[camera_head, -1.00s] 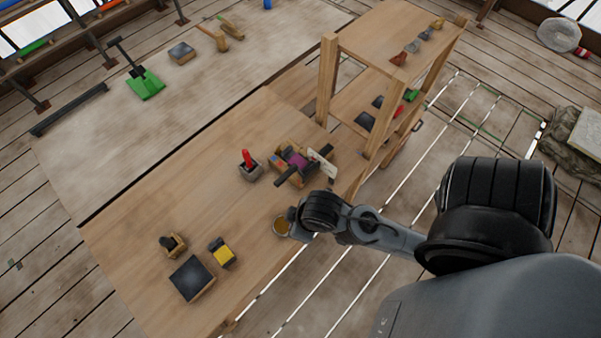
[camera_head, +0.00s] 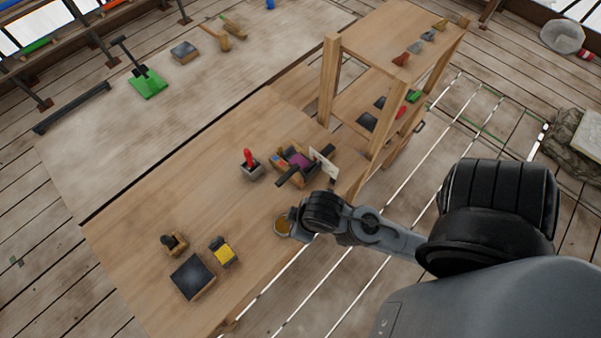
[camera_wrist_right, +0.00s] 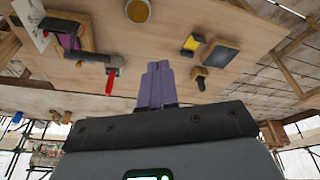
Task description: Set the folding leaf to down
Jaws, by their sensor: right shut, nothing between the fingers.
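I cannot tell for sure which panel is the folding leaf. A wooden panel (camera_head: 296,84) sits at the bench's far end, beside the shelf post, and is partly hidden. The wooden bench top (camera_head: 130,250) fills the middle of the head view. My right arm comes in from the right over the bench's near edge, and its fingers are not clear there. In the right wrist view my right gripper (camera_wrist_right: 157,84) has its purple fingers shut together with nothing between them. My left gripper is not in view.
The bench holds a wooden caddy (camera_head: 290,176) with a white card, a red-handled tool in a holder (camera_head: 250,165), a round amber dish (camera_head: 282,226), a yellow-topped block (camera_head: 223,252) and a dark-topped block (camera_head: 192,277). A wooden shelf (camera_head: 385,35) stands at the back right.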

